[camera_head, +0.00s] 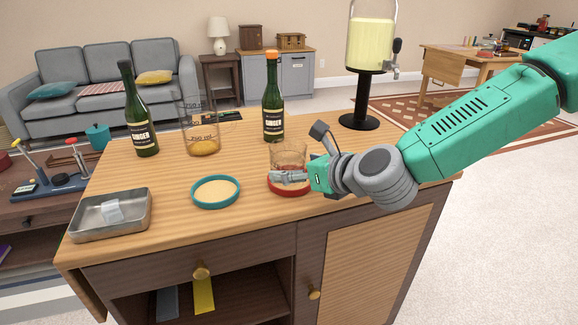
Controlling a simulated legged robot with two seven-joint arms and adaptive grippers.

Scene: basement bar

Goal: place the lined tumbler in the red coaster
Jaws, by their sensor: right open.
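The lined tumbler (290,155) is a clear glass standing upright at the red coaster (288,190) on the counter. Its base appears within the coaster's rim, but a finger hides the lower part, so I cannot tell exactly how it sits. My right gripper (304,154) comes in from the right and is open. One finger lies low across the front of the tumbler, and the other is raised to its right. I cannot tell whether either finger touches the glass. My left gripper is not in view.
A teal coaster (215,191) lies left of the red one. A metal tray (110,214) holds a clear piece at the front left. Two green bottles (141,125) (273,112), a measuring beaker (203,130) and a drink dispenser (370,45) stand behind. The counter's front middle is clear.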

